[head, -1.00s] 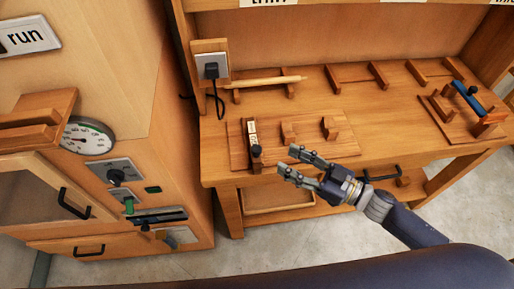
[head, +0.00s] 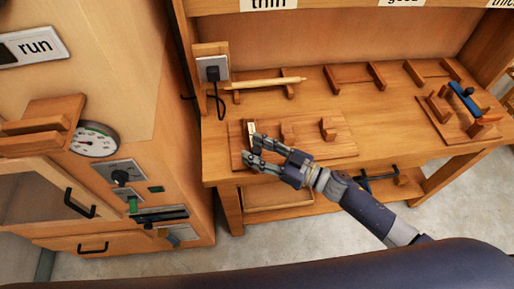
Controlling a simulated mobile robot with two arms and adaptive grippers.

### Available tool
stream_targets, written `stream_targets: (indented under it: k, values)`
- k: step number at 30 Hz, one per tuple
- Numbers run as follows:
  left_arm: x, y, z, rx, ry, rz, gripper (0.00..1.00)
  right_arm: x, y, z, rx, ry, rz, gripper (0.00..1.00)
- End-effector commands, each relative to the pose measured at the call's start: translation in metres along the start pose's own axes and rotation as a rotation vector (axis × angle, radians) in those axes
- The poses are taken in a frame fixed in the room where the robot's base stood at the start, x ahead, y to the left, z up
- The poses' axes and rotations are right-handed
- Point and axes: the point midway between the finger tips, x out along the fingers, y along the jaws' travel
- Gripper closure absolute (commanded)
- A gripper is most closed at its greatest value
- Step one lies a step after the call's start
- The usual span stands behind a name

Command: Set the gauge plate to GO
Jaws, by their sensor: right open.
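The gauge board (head: 345,149) is a flat wooden plate on the front of the workbench, with two notched wooden blocks (head: 328,129) standing on it. At its left end is a small upright piece with a white label (head: 251,127); its lettering is too small to read. This looks like the gauge plate. My right gripper (head: 249,150) is open, its fingers pointing left at this piece and hiding its lower part and dark knob. I cannot tell whether the fingers touch it. My left gripper is not in view.
A wooden rod (head: 268,83) rests on a rack at the back of the bench. A blue-handled tool (head: 466,98) lies in a holder at the right. A cabinet with a dial (head: 94,140) and a switch (head: 121,176) stands at the left. The bench middle is fairly clear.

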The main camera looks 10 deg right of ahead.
Motion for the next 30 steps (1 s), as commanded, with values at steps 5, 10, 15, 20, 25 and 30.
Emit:
stream_targets:
  k: [5, 10, 15, 20, 25, 30]
  values:
    - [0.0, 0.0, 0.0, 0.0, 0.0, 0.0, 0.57, 0.0, 0.0, 0.001, 0.0, -0.001, 0.0, 0.56]
    - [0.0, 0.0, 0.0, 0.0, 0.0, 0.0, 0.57, 0.0, 0.0, 0.001, 0.0, -0.001, 0.0, 0.81]
    - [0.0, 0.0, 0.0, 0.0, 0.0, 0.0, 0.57, 0.0, 0.0, 0.001, 0.0, -0.001, 0.0, 1.0]
    - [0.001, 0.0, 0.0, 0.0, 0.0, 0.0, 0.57, 0.003, 0.004, 0.001, 0.0, 0.0, 0.0, 1.0]
    - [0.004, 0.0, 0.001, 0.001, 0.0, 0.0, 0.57, 0.017, 0.024, 0.001, -0.002, 0.001, 0.001, 1.0]
    - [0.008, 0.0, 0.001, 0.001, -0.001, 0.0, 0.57, 0.029, 0.04, 0.001, -0.001, 0.0, 0.001, 1.0]
